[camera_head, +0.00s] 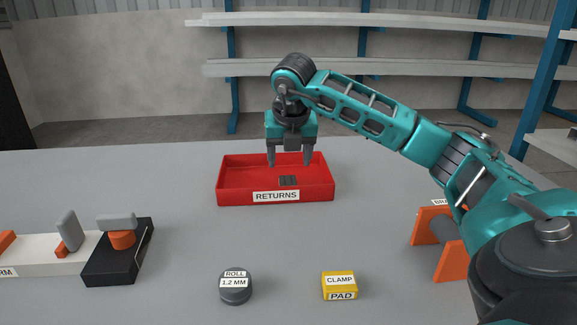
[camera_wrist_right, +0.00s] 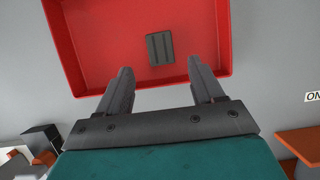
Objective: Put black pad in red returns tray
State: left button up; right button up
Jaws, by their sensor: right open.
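The red returns tray (camera_head: 232,199) stands on the grey table with a "RETURNS" label on its front wall. The black pad (camera_head: 288,181) lies inside it on the tray floor, near the front wall. In the right wrist view the black pad (camera_wrist_right: 160,48) lies flat on the red floor of the tray (camera_wrist_right: 95,50), beyond my fingertips and apart from them. My right gripper (camera_head: 290,161) points down over the tray, open and empty. It also shows in the right wrist view (camera_wrist_right: 160,82) with its fingers spread. My left gripper is not in view.
A dark roll (camera_head: 236,287) and a yellow clamp pad (camera_head: 339,285) stand at the front. An orange stand (camera_head: 450,262) is at right, partly behind my arm.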

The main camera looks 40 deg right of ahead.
jog(key=v, duration=0.5)
jog(key=shift+p, duration=0.4)
jog(key=shift+s, duration=0.15)
